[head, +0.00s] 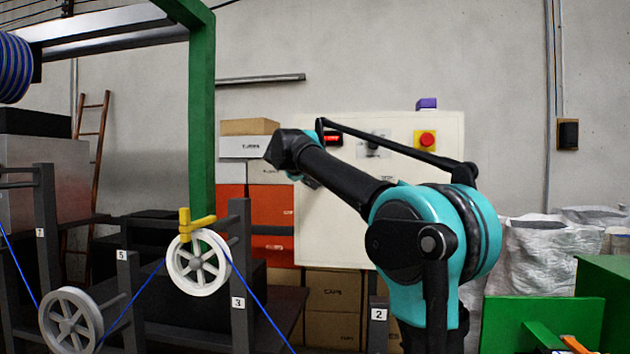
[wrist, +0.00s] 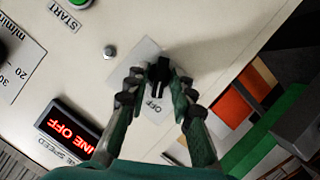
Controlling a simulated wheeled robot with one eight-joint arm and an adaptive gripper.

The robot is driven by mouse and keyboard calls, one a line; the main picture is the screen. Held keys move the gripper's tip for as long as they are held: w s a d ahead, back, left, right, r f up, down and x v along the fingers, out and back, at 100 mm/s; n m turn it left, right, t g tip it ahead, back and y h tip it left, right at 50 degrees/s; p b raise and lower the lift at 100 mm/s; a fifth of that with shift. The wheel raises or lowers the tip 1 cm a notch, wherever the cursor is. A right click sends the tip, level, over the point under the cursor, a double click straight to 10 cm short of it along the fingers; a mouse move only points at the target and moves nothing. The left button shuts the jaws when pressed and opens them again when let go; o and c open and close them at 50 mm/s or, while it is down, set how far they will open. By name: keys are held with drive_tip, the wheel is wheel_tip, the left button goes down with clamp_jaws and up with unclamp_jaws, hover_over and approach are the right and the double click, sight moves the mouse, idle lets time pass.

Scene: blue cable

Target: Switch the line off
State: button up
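In the wrist view a black selector knob (wrist: 159,76) sits on a grey plate (wrist: 147,48) on a pale panel. Its long side runs roughly up and down the picture, with its lower end near the word OFF. A display (wrist: 68,130) glows red and reads "INE OFF", its first letter cut off. My gripper (wrist: 156,88) has its two fingers on either side of the knob. A gap shows on the left; contact on the right is unclear. In the head view my arm hides the knob; the display (head: 333,138) glows red beside the wrist.
A green START button (wrist: 80,3) and a bolt head (wrist: 110,51) are on the panel near my gripper. In the head view a red button on yellow (head: 427,140) is right on the panel (head: 330,235). Orange and brown boxes (head: 270,207) and a green post (head: 202,110) stand left.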

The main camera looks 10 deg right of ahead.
drive_tip(key=shift+o, duration=0.8)
drive_tip(key=shift+w+d, duration=0.1)
drive_tip(key=shift+w, duration=0.05)
drive_tip(key=v, duration=1.2)
drive_tip(key=shift+f, duration=0.15)
